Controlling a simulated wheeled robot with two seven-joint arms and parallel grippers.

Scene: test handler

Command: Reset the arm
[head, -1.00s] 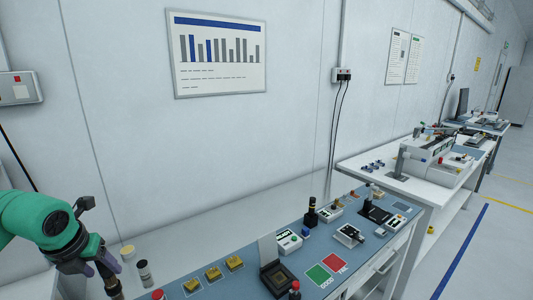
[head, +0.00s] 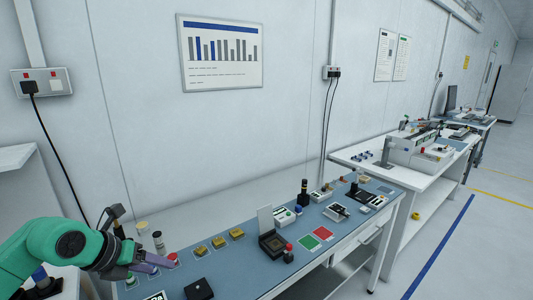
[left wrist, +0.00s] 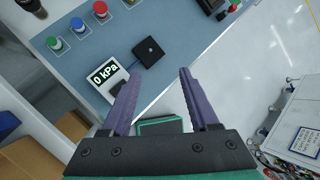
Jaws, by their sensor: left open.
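My left arm (head: 40,250) is green and comes in from the lower left of the head view. My left gripper (head: 152,263) has purple fingers and is over the near left end of the bench, beside the red button (head: 173,258). In the left wrist view the gripper (left wrist: 159,76) is open, with nothing between its fingers. The fingers point toward the bench edge, near a white gauge reading 0 kPa (left wrist: 103,75) and a black box (left wrist: 148,52). My right gripper is not in view.
The blue bench mat (head: 240,270) carries several yellow blocks (head: 219,242), an open black socket (head: 272,244), and green and red pads (head: 310,242). Green, blue and red buttons (left wrist: 78,24) line the left end. Open floor (head: 450,260) lies to the right.

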